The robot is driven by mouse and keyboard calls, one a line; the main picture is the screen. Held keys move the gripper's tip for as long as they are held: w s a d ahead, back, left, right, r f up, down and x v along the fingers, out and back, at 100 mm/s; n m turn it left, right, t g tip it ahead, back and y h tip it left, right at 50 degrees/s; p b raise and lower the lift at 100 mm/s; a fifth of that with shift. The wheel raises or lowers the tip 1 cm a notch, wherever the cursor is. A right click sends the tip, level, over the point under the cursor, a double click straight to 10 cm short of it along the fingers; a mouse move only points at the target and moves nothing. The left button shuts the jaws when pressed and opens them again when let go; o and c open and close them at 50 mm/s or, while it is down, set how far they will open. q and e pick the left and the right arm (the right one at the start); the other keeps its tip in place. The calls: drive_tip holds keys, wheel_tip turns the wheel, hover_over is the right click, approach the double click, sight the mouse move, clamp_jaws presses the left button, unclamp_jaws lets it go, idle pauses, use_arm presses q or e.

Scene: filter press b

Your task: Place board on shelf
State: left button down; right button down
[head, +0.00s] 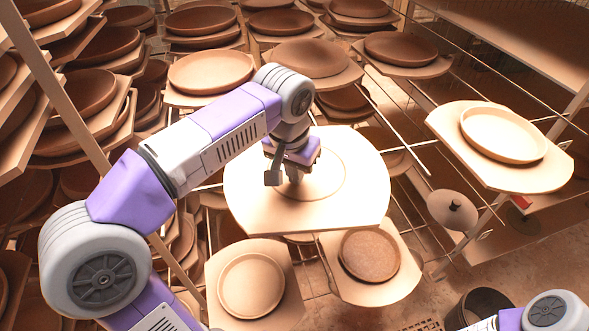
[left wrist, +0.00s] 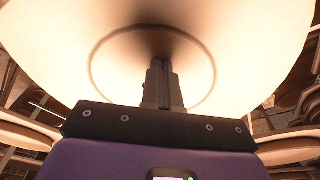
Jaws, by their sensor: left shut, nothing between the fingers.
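A large pale board (head: 250,205) with a round ring mark or shallow dish outline (head: 325,190) lies in the middle of the head view, over the shelf rails. I cannot tell exactly what bears it. My left gripper (head: 293,178) is over the board's middle, pointing down at it, shut and empty. In the left wrist view the board (left wrist: 60,50) fills the top, and the shut fingers (left wrist: 162,68) overlap the ring. Whether the fingertips touch the board is unclear. My right gripper is out of view; only part of my right arm shows at bottom right.
Racks of boards with round dishes fill the back and left. A board with a dish (head: 503,135) sits at the right. Two boards with dishes, one pale (head: 251,286) and one brown (head: 369,255), lie just below the middle board. Thin rails (head: 405,150) cross between racks.

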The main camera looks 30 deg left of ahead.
use_arm(q)
drive_tip(key=shift+s+r+p, duration=0.2)
drive_tip(key=shift+r+p, duration=0.1)
drive_tip(key=shift+p, duration=0.25)
drive_tip(key=shift+s, duration=0.35)
drive_tip(key=s+b, duration=0.1)
drive_tip(key=s, duration=0.4)
drive_tip(key=s+b, duration=0.1)
drive_tip(key=s, duration=0.5)
drive_tip(key=shift+s+d+r, duration=0.1)
drive_tip(key=shift+d, duration=0.1)
